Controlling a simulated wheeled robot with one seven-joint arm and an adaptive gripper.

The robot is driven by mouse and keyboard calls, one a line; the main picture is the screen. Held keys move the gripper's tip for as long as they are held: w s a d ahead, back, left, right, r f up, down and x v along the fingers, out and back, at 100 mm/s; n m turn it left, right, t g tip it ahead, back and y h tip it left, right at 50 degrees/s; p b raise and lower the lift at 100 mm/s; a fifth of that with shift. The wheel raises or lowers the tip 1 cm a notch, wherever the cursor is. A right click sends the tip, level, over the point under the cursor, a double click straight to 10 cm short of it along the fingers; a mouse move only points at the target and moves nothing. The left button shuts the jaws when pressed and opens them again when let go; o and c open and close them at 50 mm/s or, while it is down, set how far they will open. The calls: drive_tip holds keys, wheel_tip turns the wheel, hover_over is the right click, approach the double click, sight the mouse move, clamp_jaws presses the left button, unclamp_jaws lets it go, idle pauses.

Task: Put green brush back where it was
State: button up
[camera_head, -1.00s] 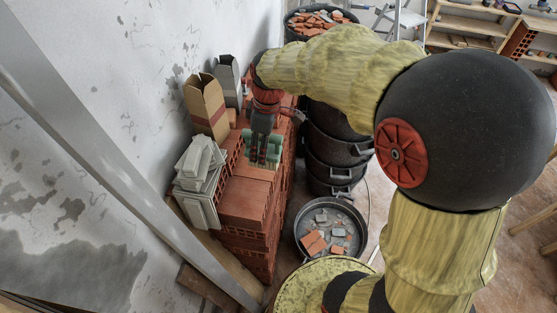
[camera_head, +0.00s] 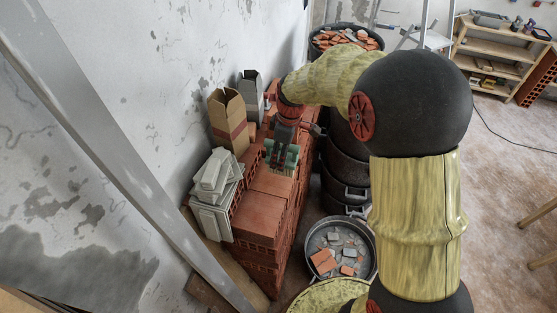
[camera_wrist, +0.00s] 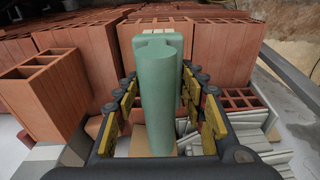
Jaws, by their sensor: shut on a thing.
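The green brush (camera_wrist: 160,95) stands out in the middle of the wrist view, a rounded green body between my fingers. In the head view the green brush (camera_head: 290,160) shows partly behind my gripper, over the top of the brick stack (camera_head: 262,210). My gripper (camera_head: 281,152) points down there and is shut on the brush. In the wrist view my gripper (camera_wrist: 158,108) has its yellow-padded fingers on both sides of it. I cannot tell whether the brush touches the bricks below.
Left of the stack are an open cardboard box (camera_head: 228,120), a grey box (camera_head: 251,92) and pale stacked pieces (camera_head: 213,190) near the wall. Black buckets (camera_head: 345,160) stand close on the right. A rubble bucket (camera_head: 340,247) sits in front. A slanted metal beam (camera_head: 125,150) crosses the left.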

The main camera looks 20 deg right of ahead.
sight(278, 162)
drive_tip(key=shift+w+f, duration=1.3)
drive_tip(key=shift+f, duration=1.65)
drive_tip(key=shift+f, duration=0.2)
drive_tip(key=o, duration=1.4)
drive_tip(key=shift+r, duration=0.15)
